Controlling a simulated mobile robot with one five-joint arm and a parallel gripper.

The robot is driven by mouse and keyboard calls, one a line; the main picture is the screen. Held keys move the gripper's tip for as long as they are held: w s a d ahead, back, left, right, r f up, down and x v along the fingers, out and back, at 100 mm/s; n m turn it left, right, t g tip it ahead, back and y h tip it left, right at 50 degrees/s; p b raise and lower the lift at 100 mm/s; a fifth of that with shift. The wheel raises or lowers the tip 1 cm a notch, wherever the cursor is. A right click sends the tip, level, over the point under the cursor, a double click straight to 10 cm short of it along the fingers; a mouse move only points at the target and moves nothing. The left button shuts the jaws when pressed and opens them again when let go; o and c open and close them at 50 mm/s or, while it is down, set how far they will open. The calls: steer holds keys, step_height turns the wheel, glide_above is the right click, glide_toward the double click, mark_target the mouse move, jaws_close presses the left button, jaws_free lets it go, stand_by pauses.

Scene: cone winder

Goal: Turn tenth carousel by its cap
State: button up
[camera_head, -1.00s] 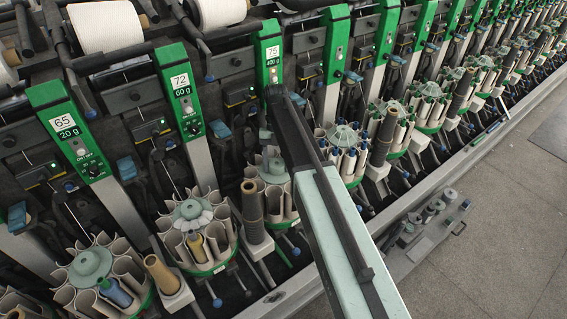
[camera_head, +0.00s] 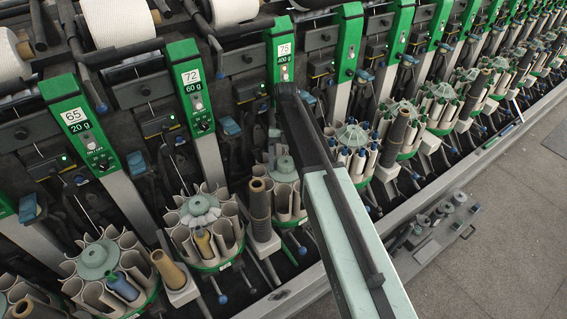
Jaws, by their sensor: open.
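A row of carousels with upright tubes and grey-green caps runs from lower left to upper right. Near ones have their caps at the left (camera_head: 97,258), the centre left (camera_head: 199,207) and the middle (camera_head: 285,166). Behind my arm's right side stands another carousel cap (camera_head: 352,134), with further ones receding to the right. I cannot tell from the picture which is the tenth. My arm reaches from the bottom up over the row, its dark far end near the post marked 75. My gripper does not show. The arm covers part of the middle carousel.
Green-topped posts marked 65 (camera_head: 79,122), 72 (camera_head: 191,84) and 75 (camera_head: 281,58) rise behind the carousels. White yarn cones (camera_head: 117,22) sit at upper left. A grey ledge (camera_head: 424,179) edges the machine. Open floor (camera_head: 500,240) lies at right.

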steer(key=p+v, duration=0.7)
steer(key=v, duration=0.1)
steer(key=shift+f, duration=0.1)
